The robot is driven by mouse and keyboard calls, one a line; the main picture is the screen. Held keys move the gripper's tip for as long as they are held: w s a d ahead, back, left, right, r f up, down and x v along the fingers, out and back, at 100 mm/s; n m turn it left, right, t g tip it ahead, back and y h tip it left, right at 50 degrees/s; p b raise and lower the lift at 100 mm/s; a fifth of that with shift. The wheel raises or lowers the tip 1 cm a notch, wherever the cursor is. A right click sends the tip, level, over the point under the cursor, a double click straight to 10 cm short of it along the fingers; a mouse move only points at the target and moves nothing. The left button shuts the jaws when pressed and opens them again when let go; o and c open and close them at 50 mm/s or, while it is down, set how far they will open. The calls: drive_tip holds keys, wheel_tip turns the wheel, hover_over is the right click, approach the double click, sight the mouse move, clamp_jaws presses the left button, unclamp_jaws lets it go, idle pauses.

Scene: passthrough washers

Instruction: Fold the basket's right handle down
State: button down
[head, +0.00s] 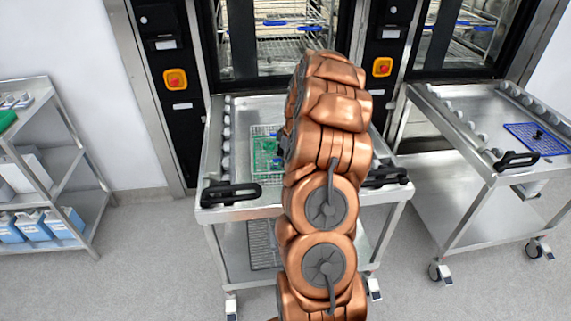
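A wire basket (253,133) with green contents sits on the steel cart (237,112) in front of the left washer. My copper arm rises through the middle of the view and covers the basket's right side. The basket's right handle is hidden behind the arm, so I cannot tell whether it is up or down.
The cart has black handles at its front left (231,194) and front right (387,177). A second cart (455,152) with a blue tray (537,138) stands at right. A shelf rack (62,150) with blue-white containers stands at left. Two washers (290,60) hold racks with blue handles.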

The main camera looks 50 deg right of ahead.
drive_tip(key=shift+w+d+b, duration=0.3)
drive_tip(key=shift+w+d, duration=0.75)
drive_tip(key=shift+w, duration=0.2)
drive_tip(key=shift+w+d+b, duration=0.25)
drive_tip(key=shift+w+d, duration=0.75)
drive_tip(key=shift+w, duration=0.25)
wheel_tip(320, 180, up, 7)
drive_tip(key=s+a+r+g, duration=0.1)
drive_tip(key=s+a+r, duration=0.2)
drive_tip(key=a, duration=0.7)
drive_tip(key=s+a+r+y, duration=0.15)
drive_tip(key=a+r, duration=0.25)
drive_tip(key=a, duration=0.6)
drive_tip(key=s+a+r+g, duration=0.1)
drive_tip(key=s+a+r, duration=0.2)
drive_tip(key=a, duration=0.7)
drive_tip(key=s+a+m+h, duration=0.1)
drive_tip(key=s+a+m, duration=0.1)
drive_tip(key=s+a, duration=0.95)
drive_tip(key=s+f+m+g+h, duration=0.1)
drive_tip(key=s+f+m, duration=0.1)
drive_tip(key=s, duration=1.4)
drive_tip(key=shift+s+a+f+m+g+p, duration=0.3)
drive_tip(key=shift+s+a+f+g, duration=0.05)
drive_tip(key=shift+s+f+g, duration=0.1)
